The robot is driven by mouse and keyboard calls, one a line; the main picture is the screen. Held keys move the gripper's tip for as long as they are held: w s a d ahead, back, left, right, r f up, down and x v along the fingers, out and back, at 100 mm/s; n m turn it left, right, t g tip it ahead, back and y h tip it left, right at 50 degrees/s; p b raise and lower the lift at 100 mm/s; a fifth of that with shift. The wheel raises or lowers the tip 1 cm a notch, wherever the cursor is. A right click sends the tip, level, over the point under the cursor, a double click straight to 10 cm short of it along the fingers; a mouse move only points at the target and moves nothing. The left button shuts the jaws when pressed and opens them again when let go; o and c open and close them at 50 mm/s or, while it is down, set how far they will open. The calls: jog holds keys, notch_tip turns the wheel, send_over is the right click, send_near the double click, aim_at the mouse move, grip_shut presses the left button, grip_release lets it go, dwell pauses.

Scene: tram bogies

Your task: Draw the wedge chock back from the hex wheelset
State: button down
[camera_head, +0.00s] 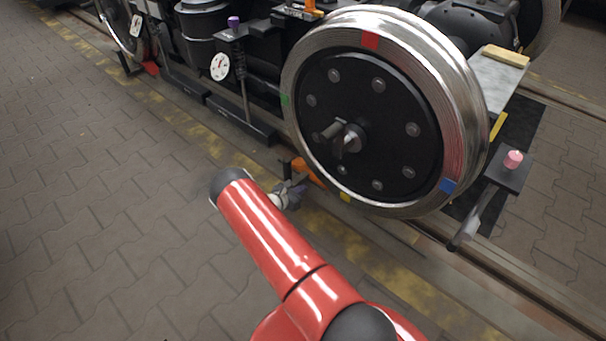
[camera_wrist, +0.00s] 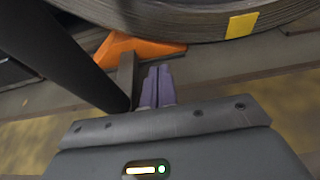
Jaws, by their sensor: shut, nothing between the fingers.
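The large steel wheel (camera_head: 375,110) has a black bolted face and coloured rim marks. Its lower rim with a yellow mark (camera_wrist: 242,24) crosses the top of the wrist view. The orange wedge chock (camera_head: 304,172) lies on the rail at the wheel's lower left. In the wrist view the chock (camera_wrist: 138,47) has its thin end toward the wheel, and a dark upright piece stands at its near side. My gripper (camera_head: 296,190) is low beside the chock. Its purple fingers (camera_wrist: 157,72) are together and empty, just right of the upright piece; contact is unclear.
A dark bar (camera_wrist: 65,50) crosses the wrist view's left side. A dial gauge (camera_head: 220,67) and a purple-knobbed post (camera_head: 233,22) stand left of the wheel. A pink-knobbed lever (camera_head: 513,159) stands at right. Paved floor (camera_head: 100,200) at left is clear.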

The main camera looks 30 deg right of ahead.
jog(key=shift+w+a, duration=0.3)
jog(key=shift+w, duration=0.45)
jog(key=shift+w+a, duration=0.25)
jog(key=shift+w, duration=0.5)
jog(key=shift+w, duration=0.1)
jog(key=shift+w+a, duration=0.25)
jog(key=shift+w, duration=0.35)
jog(key=shift+w+a, duration=0.2)
jog(key=shift+w, duration=0.45)
jog(key=shift+w+a, duration=0.25)
jog(key=shift+w, duration=0.35)
jog(key=shift+w+a, duration=0.2)
jog(key=shift+w, duration=0.3)
jog(key=shift+w+a, duration=0.15)
jog(key=shift+w, duration=0.3)
jog(key=shift+s+d+r+p, duration=0.15)
jog(key=shift+s+d+p, duration=0.05)
jog(key=shift+s+p, duration=0.45)
jog(key=shift+s+d+r+p, duration=0.1)
jog(key=shift+s+d+p, duration=0.1)
jog(key=shift+s+p, duration=0.4)
jog(key=shift+s+d+f+p, duration=0.1)
jog(key=shift+s+d+p, duration=0.25)
jog(key=shift+s+p, duration=0.5)
jog(key=shift+s+d+f, duration=0.1)
jog(key=shift+s+f, duration=0.05)
jog(key=shift+s, duration=0.15)
